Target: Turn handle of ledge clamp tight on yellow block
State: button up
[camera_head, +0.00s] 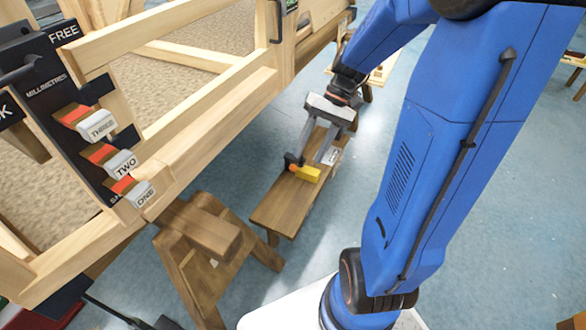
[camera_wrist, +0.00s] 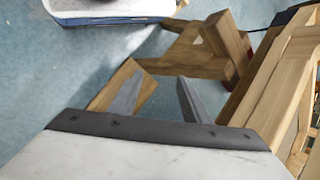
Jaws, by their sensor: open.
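A yellow block (camera_head: 307,173) lies on a wooden bench (camera_head: 283,206) in the head view. A small dark piece with an orange part (camera_head: 291,162) sits at its left end. It may be the ledge clamp, but its handle cannot be made out. My gripper (camera_head: 309,160) points down over the bench, with its fingertips close to the block and the dark piece. Whether they touch cannot be told. In the wrist view my gripper (camera_wrist: 160,78) is open, with nothing seen between its fingers. The block and clamp do not show there.
A large wooden frame (camera_head: 210,108) runs along the left. It carries a dark board (camera_head: 60,95) with labelled blocks marked ONE, TWO and THREE. A wooden sawhorse (camera_head: 205,245) stands in front of the bench. Blue floor (camera_head: 330,240) lies open right of the bench.

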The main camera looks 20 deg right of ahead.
jog(key=w+d+f+m+t+y, duration=0.1)
jog(key=w+d+f+m+y, duration=0.2)
jog(key=w+d+f+y, duration=0.7)
jog(key=m+t+y, duration=0.1)
jog(key=m+t, duration=0.4)
jog(key=t, duration=0.2)
send_near(293, 166)
jog(key=x, duration=0.3)
jog(key=f+x, duration=0.1)
jog(key=x, duration=0.6)
jog(key=shift+w+d+f, duration=0.15)
jog(key=shift+w+f, duration=0.15)
jog(key=shift+f, duration=0.05)
grip_shut()
